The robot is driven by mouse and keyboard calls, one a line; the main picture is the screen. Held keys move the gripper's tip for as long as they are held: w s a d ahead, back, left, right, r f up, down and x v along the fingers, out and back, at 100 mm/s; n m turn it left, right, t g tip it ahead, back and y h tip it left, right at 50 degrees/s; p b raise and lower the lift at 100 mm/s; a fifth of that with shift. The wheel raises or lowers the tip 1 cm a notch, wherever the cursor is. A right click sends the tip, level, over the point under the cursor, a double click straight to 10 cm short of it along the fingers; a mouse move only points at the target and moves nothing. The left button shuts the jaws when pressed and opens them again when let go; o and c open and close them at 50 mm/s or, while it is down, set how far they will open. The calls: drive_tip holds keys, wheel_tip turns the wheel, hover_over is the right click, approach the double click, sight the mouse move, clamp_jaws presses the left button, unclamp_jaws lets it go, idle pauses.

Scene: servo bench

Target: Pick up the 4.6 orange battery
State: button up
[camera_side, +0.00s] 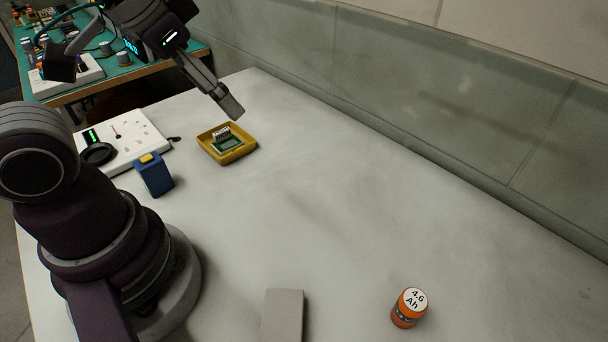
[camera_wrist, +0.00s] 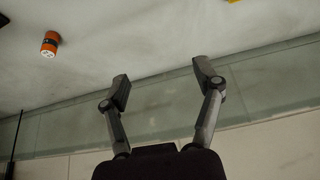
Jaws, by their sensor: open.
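The orange battery (camera_side: 407,308) stands upright on the white bench at the lower right in the side view, with a white top marked "4.6 Ah". It also shows in the wrist view (camera_wrist: 50,44) at the upper left, well apart from my fingers. My gripper (camera_wrist: 161,85) is open with nothing between its fingers in the wrist view. In the side view my gripper (camera_side: 229,104) is raised over the back left of the bench, near the yellow tray and far from the battery.
A yellow tray (camera_side: 250,147) holds a small green board-like item. A blue box with a yellow top (camera_side: 154,175) and a white panel (camera_side: 128,137) are at the left. A grey block (camera_side: 283,316) is left of the battery. The bench's middle is clear; a wall runs behind.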

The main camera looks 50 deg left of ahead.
drive_tip(key=w+d+r+m+g, duration=0.2)
drive_tip(key=w+d+m, duration=0.2)
drive_tip(key=w+d, duration=0.1)
drive_tip(key=m+g, duration=0.3)
drive_tip(key=m, duration=0.8)
hover_over(415, 300)
drive_tip(key=w, duration=0.1)
wheel_tip(415, 300, down, 12)
drive_tip(key=shift+a, duration=0.1)
drive_tip(key=shift+m, duration=0.3)
drive_tip(key=f, duration=0.7)
drive_tip(key=s+f, duration=0.1)
drive_tip(key=f, duration=0.2)
drive_tip(key=shift+f, duration=0.4)
drive_tip(key=shift+r, duration=0.1)
clamp_jaws()
